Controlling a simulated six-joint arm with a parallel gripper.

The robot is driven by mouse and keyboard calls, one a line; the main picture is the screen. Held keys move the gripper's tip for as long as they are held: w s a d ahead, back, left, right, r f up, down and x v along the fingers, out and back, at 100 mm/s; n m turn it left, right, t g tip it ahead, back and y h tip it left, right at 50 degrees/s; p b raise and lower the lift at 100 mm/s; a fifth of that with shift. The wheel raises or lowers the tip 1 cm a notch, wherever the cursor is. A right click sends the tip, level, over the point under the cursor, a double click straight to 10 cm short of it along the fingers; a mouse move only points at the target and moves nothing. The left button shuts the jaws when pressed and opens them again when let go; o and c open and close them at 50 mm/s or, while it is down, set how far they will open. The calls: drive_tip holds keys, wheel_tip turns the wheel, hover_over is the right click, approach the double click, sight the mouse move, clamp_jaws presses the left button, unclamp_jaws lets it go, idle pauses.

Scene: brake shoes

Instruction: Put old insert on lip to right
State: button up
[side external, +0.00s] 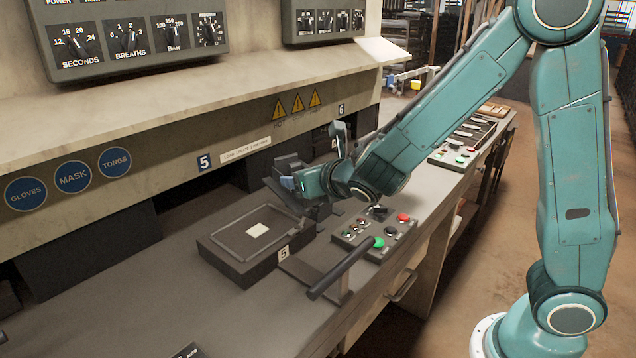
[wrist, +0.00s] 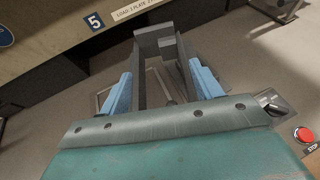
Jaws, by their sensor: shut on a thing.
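My gripper (wrist: 162,88) is shut on a dark grey insert, with a blue fingertip on either side of it. In the wrist view the old insert (wrist: 154,42) shows as an angular frame with raised blocks at its far end. In the side view my gripper (side external: 292,183) holds it above the bench, behind the shallow dark tray (side external: 222,258) marked 5. The insert's lower parts are partly hidden by my wrist and fingers. I cannot tell which edge is the lip to the right.
A control box (side external: 375,236) with red, green and black buttons sits right of the tray. A dark bar handle (side external: 340,268) stands in front. The beige machine housing (side external: 180,125) overhangs the bench behind.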

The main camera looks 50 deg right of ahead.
drive_tip(key=w+d+m+g+h, duration=0.2)
drive_tip(key=w+d+m+h, duration=0.1)
drive_tip(key=d, duration=0.8)
drive_tip(key=w+d+m+g+h, duration=0.1)
drive_tip(key=w+d+m+h, duration=0.25)
drive_tip(key=d, duration=0.85)
drive_tip(key=shift+n+y, duration=0.45)
drive_tip(key=shift+a+f, duration=0.15)
drive_tip(key=shift+f, duration=1.35)
drive_tip(key=shift+a+f, duration=0.1)
drive_tip(key=shift+f, duration=1.35)
drive_tip(key=shift+w+f, duration=0.1)
drive_tip(key=shift+f, duration=3.25)
drive_tip(key=shift+f, duration=0.3)
